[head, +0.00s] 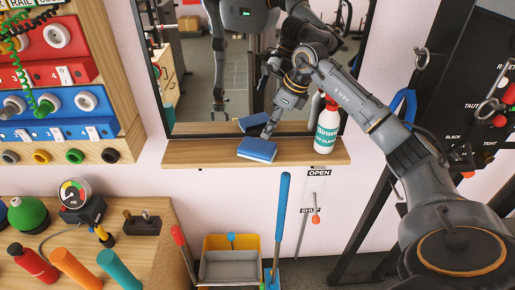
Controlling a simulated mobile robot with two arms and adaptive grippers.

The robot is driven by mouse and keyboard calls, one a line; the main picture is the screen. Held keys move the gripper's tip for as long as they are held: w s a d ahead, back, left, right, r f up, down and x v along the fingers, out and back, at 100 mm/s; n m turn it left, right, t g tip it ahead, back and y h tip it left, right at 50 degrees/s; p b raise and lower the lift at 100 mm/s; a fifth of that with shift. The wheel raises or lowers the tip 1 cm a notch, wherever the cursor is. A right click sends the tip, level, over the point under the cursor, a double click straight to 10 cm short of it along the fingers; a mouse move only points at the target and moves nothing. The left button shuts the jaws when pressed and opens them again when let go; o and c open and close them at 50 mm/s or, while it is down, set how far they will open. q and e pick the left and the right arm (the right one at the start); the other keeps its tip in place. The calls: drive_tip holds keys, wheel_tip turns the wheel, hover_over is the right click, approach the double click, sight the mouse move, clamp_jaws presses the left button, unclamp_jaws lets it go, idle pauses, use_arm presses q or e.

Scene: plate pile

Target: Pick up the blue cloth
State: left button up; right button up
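The blue cloth (257,149) lies as a folded, block-like pad on the wooden shelf (200,154) under the mirror. My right gripper (268,133) points down at the cloth from above, with its fingertips at the cloth's upper back edge. The fingertips are small and overlap the cloth, so I cannot tell whether they touch it or how far apart they are. My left gripper is not directly in view.
A white spray bottle (326,127) stands on the shelf right of the cloth. The mirror (200,60) behind reflects the cloth and my body. A workbench (150,240) with tools is at lower left. A blue handle (282,215) stands upright below the shelf.

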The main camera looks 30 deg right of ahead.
sight(258, 145)
drive_tip(key=p+x, duration=0.1)
drive_tip(key=x, duration=0.4)
drive_tip(key=shift+w+a, duration=0.1)
drive_tip(key=x, duration=0.1)
drive_tip(key=p+x, duration=0.1)
drive_tip(key=x, duration=0.1)
drive_tip(key=p+x, duration=0.1)
drive_tip(key=x, duration=0.1)
drive_tip(key=shift+a+r, duration=0.15)
drive_tip(key=shift+a, duration=0.15)
drive_tip(key=shift+f, duration=0.3)
drive_tip(key=shift+f, duration=0.2)
drive_tip(key=c, duration=1.2)
drive_tip(key=shift+c, duration=0.2)
